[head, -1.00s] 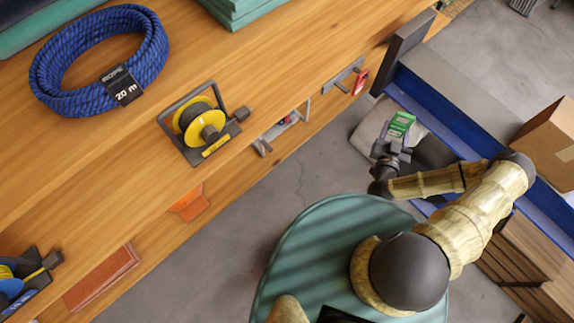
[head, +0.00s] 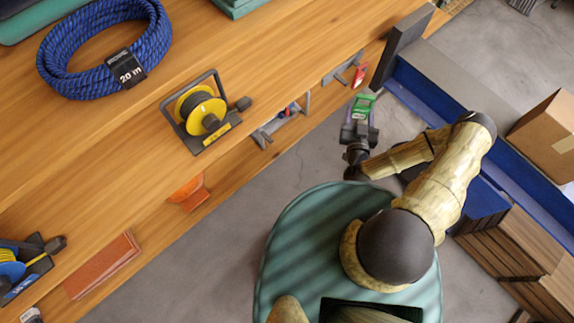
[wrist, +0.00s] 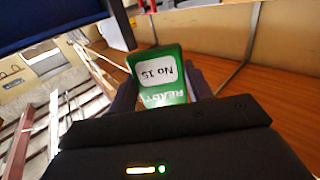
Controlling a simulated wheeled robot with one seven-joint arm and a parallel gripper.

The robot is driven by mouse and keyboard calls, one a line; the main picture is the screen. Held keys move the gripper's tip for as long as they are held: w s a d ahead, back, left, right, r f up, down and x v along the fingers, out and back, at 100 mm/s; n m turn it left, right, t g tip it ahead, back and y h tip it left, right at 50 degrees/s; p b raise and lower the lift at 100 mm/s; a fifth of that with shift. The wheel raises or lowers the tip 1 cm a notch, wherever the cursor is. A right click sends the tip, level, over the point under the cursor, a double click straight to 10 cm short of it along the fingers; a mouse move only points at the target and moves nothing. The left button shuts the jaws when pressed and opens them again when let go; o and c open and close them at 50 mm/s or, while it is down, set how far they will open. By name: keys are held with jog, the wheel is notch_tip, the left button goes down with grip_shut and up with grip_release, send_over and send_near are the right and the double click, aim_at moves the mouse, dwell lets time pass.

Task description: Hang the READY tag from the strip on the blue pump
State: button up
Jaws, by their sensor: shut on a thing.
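The green READY tag (head: 363,104) is held in my gripper (head: 359,118), out past the shelf edge. In the wrist view the tag (wrist: 158,75) shows a white label with "No 15" and "READY", both upside down. The dark fingers of my gripper (wrist: 160,92) are shut on its sides. A red tag (head: 359,76) hangs at a small grey bracket (head: 342,68) on the shelf front, just beyond my gripper. I cannot make out a blue pump for certain in either view.
A second grey bracket (head: 280,122) with red and blue parts sits on the shelf front. A yellow reel (head: 203,112) and blue rope coil (head: 105,45) lie on the wooden shelf (head: 290,40). A cardboard box (head: 550,137) is at right. Grey floor (head: 270,185) is clear between.

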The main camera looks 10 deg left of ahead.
jog(key=shift+f, duration=0.1)
jog(key=s+a+f+n+g+y+b, duration=0.2)
jog(key=a+f+b, duration=0.5)
jog(key=b, duration=0.5)
jog(key=s+a+f+n+g+y+b, duration=0.2)
jog(key=a+f+y+b, duration=0.5)
jog(key=f+b, duration=0.5)
jog(key=s+a+f+n+g+y+b, duration=0.2)
jog(key=s+a+f+n+y+b, duration=0.2)
jog(key=b, duration=0.9)
jog(key=a+f+n, duration=0.1)
jog(key=a+f, duration=0.2)
jog(key=f, duration=0.2)
jog(key=shift+s+f+n+y, duration=0.2)
jog(key=shift+s+n+y, duration=0.15)
jog(key=shift+n+y, duration=0.05)
jog(key=shift+f+b+x, duration=0.15)
jog(key=shift+b+x, duration=0.15)
jog(key=shift+x, duration=2.4)
jog(key=shift+f+b+x, duration=0.15)
jog(key=shift+b+x, duration=0.1)
jog(key=shift+x, duration=2.45)
jog(key=shift+w+a+f+b, duration=0.2)
jog(key=shift+a+f+b, duration=0.15)
jog(key=shift+f, duration=0.3)
